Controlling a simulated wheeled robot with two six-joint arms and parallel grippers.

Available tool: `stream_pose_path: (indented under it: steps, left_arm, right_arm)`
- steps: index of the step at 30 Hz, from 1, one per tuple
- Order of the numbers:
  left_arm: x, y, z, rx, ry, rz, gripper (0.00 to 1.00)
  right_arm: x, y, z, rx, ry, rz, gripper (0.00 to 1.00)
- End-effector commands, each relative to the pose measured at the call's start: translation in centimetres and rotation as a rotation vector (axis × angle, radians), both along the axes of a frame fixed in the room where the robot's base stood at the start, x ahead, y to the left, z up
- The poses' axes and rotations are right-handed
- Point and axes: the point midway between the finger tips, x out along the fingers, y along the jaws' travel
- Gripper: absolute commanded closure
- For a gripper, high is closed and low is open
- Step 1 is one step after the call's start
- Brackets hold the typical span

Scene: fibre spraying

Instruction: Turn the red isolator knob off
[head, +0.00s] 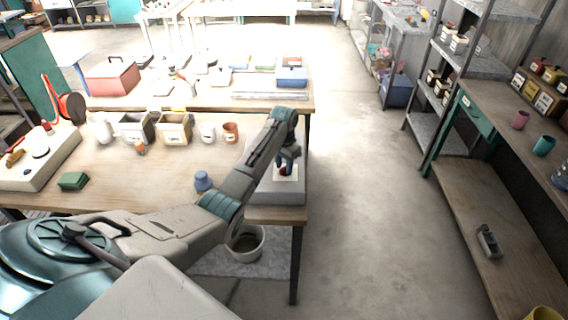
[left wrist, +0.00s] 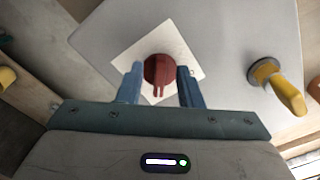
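The red isolator knob (left wrist: 158,69) is round with a raised grip bar. It sits on a white square plate (left wrist: 185,48) on a grey box (left wrist: 225,40). In the head view the knob (head: 283,171) is small and partly hidden by my left gripper (head: 287,160). In the left wrist view my left gripper (left wrist: 159,88) is open, with one blue finger on each side of the knob. Small gaps show between fingers and knob; I cannot tell how far the fingertips are above the plate. My right gripper is not in view.
A yellow-handled part (left wrist: 287,92) stands on the box right of the knob in the left wrist view. A blue object (head: 203,181), bins (head: 174,128) and cups (head: 231,132) stand on the wooden bench (head: 110,175). Open floor (head: 360,200) lies to the right.

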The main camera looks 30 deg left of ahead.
Motion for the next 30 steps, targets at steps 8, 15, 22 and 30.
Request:
stream_pose_path:
  steps: [8, 15, 22, 30]
  left_arm:
    - [0.02, -0.01, 0.02, 0.0, 0.0, 0.0, 0.99]
    - [0.03, 0.0, 0.05, 0.0, -0.001, 0.005, 1.0]
    - [0.03, -0.02, 0.09, 0.0, -0.001, 0.067, 1.0]
    - [0.03, -0.12, 0.12, 0.0, -0.001, 0.261, 1.0]
  right_arm:
    - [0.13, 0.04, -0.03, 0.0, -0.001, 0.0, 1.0]
    - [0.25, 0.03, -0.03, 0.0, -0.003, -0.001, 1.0]
    - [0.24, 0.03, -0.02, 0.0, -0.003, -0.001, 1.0]
    - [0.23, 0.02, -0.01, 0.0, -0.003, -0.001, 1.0]
